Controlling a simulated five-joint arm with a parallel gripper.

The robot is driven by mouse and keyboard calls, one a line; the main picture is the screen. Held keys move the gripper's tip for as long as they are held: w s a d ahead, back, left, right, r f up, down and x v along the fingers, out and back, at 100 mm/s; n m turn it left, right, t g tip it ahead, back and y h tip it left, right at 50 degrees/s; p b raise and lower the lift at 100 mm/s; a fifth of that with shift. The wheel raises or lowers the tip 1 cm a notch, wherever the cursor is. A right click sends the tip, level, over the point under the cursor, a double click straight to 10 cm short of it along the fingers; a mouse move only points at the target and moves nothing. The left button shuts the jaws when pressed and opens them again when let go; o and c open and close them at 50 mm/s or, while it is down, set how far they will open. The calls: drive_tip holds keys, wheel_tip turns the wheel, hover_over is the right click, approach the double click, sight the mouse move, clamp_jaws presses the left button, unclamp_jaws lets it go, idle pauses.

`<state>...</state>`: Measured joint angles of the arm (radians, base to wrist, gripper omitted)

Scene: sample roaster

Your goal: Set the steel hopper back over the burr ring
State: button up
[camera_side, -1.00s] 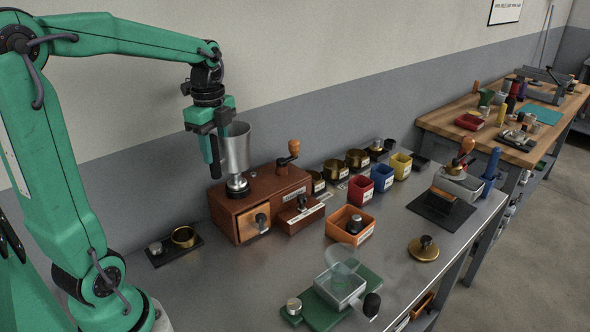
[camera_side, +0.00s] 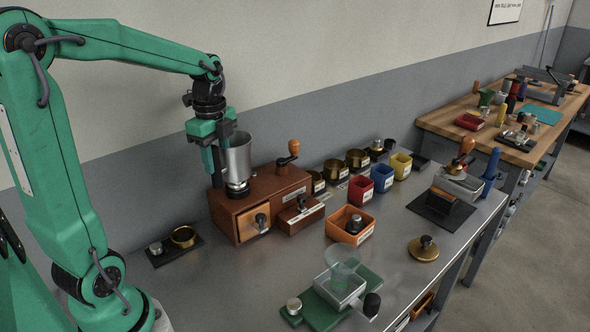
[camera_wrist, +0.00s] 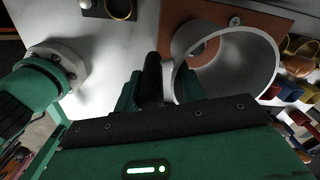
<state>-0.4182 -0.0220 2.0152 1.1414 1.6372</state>
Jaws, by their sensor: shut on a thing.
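The steel hopper (camera_side: 237,158), a grey flared cup, is upright above the wooden grinder box (camera_side: 270,200). It also fills the upper right of the wrist view (camera_wrist: 255,65), where I look into its open mouth. My gripper (camera_side: 219,158) is shut on the hopper's left side; the wrist view shows the fingers (camera_wrist: 163,85) at its near wall. Below the hopper, the dark and bright burr ring (camera_side: 238,189) stands on the box top. The hopper's lower end is right at the ring; I cannot tell whether they touch.
A crank with a wooden knob (camera_side: 294,147) rises from the box, right of the hopper. A black tray with a brass ring (camera_side: 183,237) lies at front left. An orange bin (camera_side: 349,225) and a green scale-like stand (camera_side: 340,297) are to the right.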

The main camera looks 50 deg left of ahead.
sight(220, 176)
drive_tip(key=shift+f, duration=1.6)
drive_tip(key=shift+f, duration=1.2)
idle(0.8)
drive_tip(key=o, duration=1.1)
drive_tip(key=shift+o, duration=0.2)
drive_tip(key=shift+r, duration=0.15)
drive_tip(key=shift+r, duration=3.8)
drive_tip(key=shift+s+d+r+n, duration=0.15)
drive_tip(key=shift+d+n, duration=0.15)
drive_tip(key=shift+d, duration=0.15)
drive_tip(key=s+d+n+t, duration=0.5)
drive_tip(key=s+d+n, duration=0.3)
drive_tip(key=d+n, duration=0.5)
drive_tip(key=shift+s+r+t, duration=0.3)
drive_tip(key=shift+s, duration=0.1)
